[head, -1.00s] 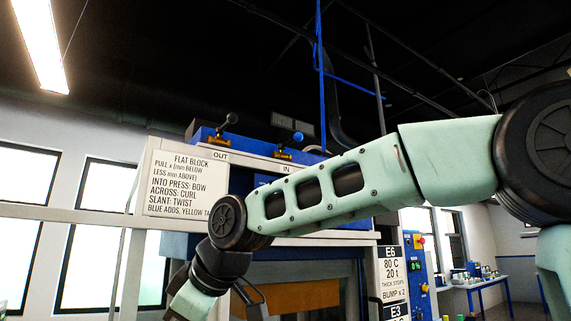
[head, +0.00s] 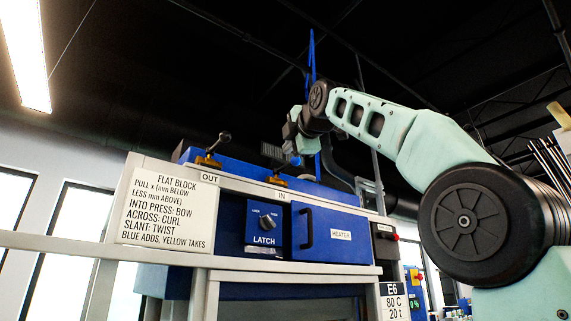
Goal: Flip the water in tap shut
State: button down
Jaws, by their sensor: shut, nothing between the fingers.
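The water in tap (head: 277,180) is a small brass valve on the top edge of the blue bath, just above the IN label (head: 282,197). Its lever leans up to the right and ends in a blue ball (head: 296,161). My gripper (head: 291,149) points down from the arm's end, right at or just above the blue ball. Its fingers are small and dark here; they look shut and hold nothing. I cannot tell whether they touch the ball or are in front of or behind it.
The OUT tap (head: 208,160), with a dark ball on its lever, stands to the left. Below are a latch dial (head: 267,222), a heater door (head: 333,236) and a sign board (head: 163,205).

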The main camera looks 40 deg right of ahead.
aim_at(287, 166)
jog(key=w+d+r+p, duration=0.1)
jog(key=w+d+p, duration=0.5)
jog(key=w+p, duration=0.2)
jog(key=shift+x, duration=0.95)
jog(key=shift+a, duration=0.25)
